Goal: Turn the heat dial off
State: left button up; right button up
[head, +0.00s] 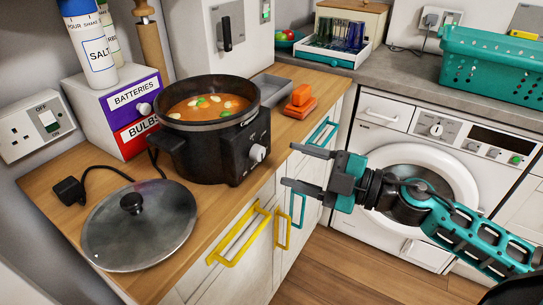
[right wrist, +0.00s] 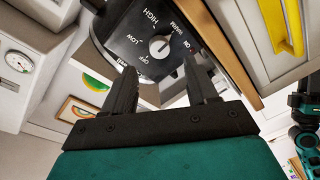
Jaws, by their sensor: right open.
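The black slow cooker (head: 206,130) stands on the wooden counter, full of orange soup. Its pale heat dial (head: 257,153) is on the front face, toward the right. In the right wrist view the dial (right wrist: 161,46) shows upside down with labels HIGH, LOW, OFF and what looks like WARM around it; I cannot tell for sure which label its mark points to. My right gripper (head: 292,167) is open and empty, to the right of the dial, with its fingers pointing at it and a gap between. In the wrist view the fingertips (right wrist: 160,78) lie either side below the dial.
A glass lid (head: 139,222) and a black plug (head: 70,190) lie on the counter left of the cooker. Yellow handles (head: 238,238) stick out from the cabinet below. A washing machine (head: 425,170) stands behind my right arm.

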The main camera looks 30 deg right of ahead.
aim_at(262, 155)
jog(key=shift+p+x, duration=0.55)
jog(key=shift+x, duration=2.45)
jog(key=c, duration=1.1)
